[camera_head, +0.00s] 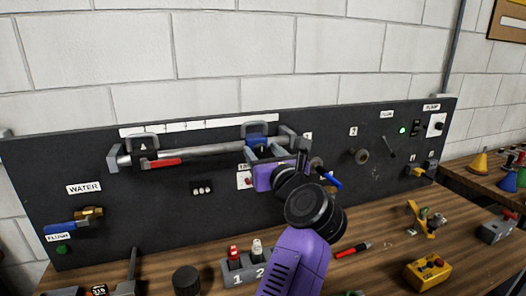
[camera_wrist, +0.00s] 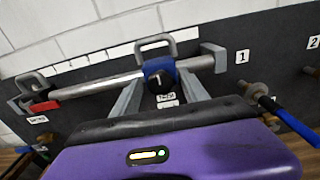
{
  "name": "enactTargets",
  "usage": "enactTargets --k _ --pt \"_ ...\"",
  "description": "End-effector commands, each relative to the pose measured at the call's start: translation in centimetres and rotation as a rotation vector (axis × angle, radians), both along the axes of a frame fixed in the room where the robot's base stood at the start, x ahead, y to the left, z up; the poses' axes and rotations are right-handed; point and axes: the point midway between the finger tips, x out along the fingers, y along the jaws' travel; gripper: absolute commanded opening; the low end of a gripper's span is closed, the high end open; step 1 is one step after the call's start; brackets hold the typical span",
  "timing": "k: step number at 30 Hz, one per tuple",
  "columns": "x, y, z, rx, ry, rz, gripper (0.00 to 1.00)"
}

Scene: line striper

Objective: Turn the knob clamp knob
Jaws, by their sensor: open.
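The knob clamp is a blue block (camera_head: 256,141) with a grey handle loop on top, mounted on a horizontal metal rail. In the wrist view its round black knob (camera_wrist: 160,82) with a white mark faces me. My gripper (camera_head: 273,155) is in front of the clamp, its purple body hiding part of the panel below. In the wrist view the two grey fingers of my gripper (camera_wrist: 161,84) are spread, one to each side of the knob. The jaws hold nothing, and I cannot tell how far their tips are from the knob.
A second clamp with a red lever (camera_head: 165,162) sits on the rail's left. A blue-handled valve (camera_head: 333,180) is close right of my gripper. The bench below holds a two-switch box (camera_head: 243,268), a black cylinder (camera_head: 186,280), a red pen (camera_head: 352,249) and a yellow box (camera_head: 428,273).

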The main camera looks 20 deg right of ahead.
Motion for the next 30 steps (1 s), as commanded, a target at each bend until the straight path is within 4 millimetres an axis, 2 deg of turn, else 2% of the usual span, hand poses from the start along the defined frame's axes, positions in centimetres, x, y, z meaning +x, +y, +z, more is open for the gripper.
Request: enactTargets --k 5,12,13,23,30 --pt "-0.02 0.01 0.01 0.000 0.000 0.000 0.50" --pt "-0.03 0.01 0.00 -0.001 0.000 0.000 0.03" --pt "-0.03 0.00 0.00 -0.001 0.000 0.000 0.00" --pt "-0.05 0.03 -0.06 -0.041 0.000 0.000 0.00" --pt "-0.05 0.04 -0.14 -0.179 0.000 0.000 0.00"
